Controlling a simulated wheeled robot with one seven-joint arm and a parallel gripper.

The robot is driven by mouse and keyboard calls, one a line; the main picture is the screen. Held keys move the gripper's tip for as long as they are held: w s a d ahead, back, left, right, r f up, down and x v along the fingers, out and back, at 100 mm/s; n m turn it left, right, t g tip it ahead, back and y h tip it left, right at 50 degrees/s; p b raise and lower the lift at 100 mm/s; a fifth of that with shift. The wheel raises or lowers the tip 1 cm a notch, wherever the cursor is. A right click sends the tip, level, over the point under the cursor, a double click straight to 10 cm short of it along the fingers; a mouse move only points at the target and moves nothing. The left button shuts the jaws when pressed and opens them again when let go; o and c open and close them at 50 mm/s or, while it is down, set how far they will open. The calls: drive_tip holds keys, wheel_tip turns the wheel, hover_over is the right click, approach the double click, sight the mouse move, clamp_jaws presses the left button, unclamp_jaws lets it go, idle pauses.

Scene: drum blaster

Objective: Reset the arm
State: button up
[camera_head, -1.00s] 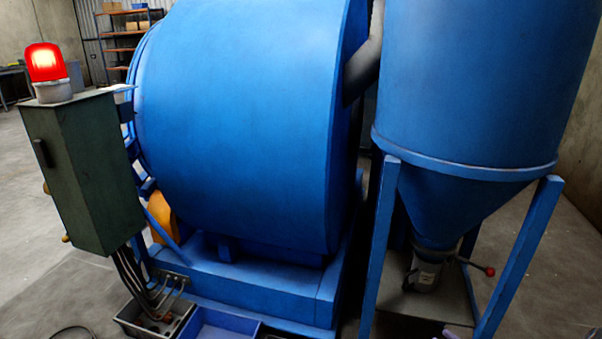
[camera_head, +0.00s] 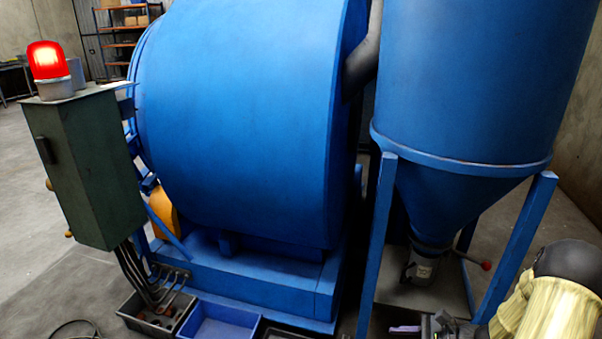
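My arm shows at the bottom right, with a pale yellow cover and a dark joint. My gripper (camera_head: 418,328) is partly in view at the bottom edge, left of the cover. It shows as dark parts with a small purple piece, in front of the foot of the hopper stand. The picture's edge cuts it off, so I cannot tell whether it is open or shut. I see nothing held in it.
A blue drum machine (camera_head: 240,120) fills the middle. A blue hopper (camera_head: 470,90) on legs stands at right. A green cabinet (camera_head: 85,170) with a lit red beacon (camera_head: 47,62) stands left. A grey bin (camera_head: 130,318) and a blue bin (camera_head: 218,328) sit on the floor.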

drive_tip(key=s+a+r+n+g+h+p, duration=0.1)
drive_tip(key=s+a+r+n+h, duration=0.45)
drive_tip(key=r+n, duration=0.35)
drive_tip(key=s+a+r+n+g+h+p, duration=0.15)
drive_tip(key=s+a+r+n+h, duration=0.4)
drive_tip(key=n, duration=0.55)
wheel_tip(320, 180, up, 39)
drive_tip(key=d+h+p, duration=0.1)
drive_tip(key=p, duration=3.7)
drive_tip(key=shift+s+d, duration=0.2)
drive_tip(key=shift+d, duration=0.15)
drive_tip(key=shift+w, duration=0.25)
